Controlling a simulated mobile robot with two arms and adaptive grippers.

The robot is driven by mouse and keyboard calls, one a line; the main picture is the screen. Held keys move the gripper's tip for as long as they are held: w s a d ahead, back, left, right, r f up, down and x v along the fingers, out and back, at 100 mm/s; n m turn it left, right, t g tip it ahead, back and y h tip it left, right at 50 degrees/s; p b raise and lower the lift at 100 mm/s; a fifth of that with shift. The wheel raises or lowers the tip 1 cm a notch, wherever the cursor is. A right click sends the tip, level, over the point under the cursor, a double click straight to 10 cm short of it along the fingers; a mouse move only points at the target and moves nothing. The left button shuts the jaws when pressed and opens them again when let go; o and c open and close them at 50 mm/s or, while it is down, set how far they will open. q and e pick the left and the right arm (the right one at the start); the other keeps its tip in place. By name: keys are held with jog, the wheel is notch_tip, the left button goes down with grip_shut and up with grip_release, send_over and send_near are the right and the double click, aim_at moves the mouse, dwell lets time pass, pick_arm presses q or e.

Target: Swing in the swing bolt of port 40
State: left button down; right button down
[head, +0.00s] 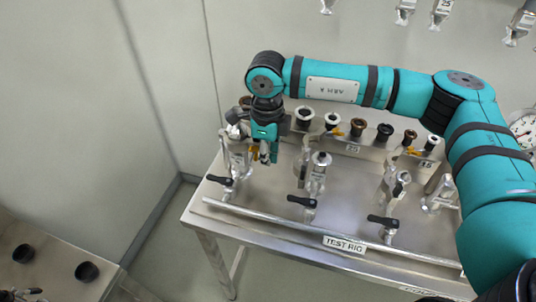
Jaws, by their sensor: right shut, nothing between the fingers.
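The test rig is a steel table (330,225) with several ports in a row, each with a silver clamp fitting and a black-handled lever. No label reading 40 is legible; the leftmost port fitting (236,160) stands beside my right gripper (268,157), whose hand partly hides it. My right gripper points down, shut and empty, just right of that fitting; I cannot tell if it touches it. The middle fitting (317,172) and the right fitting (391,188) stand clear of the gripper. The state of the leftmost port's swing bolt is too small to tell. My left gripper is not in view.
A rack (352,150) with black, white and brown round caps runs along the back of the table. A long rail (300,230) lies along the front. A second bench (55,262) with two dark cups is at lower left. Fittings hang on the back wall.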

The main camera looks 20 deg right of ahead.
notch_tip(320, 180, up, 7)
jog(key=p, duration=0.2)
jog(key=shift+d, duration=0.4)
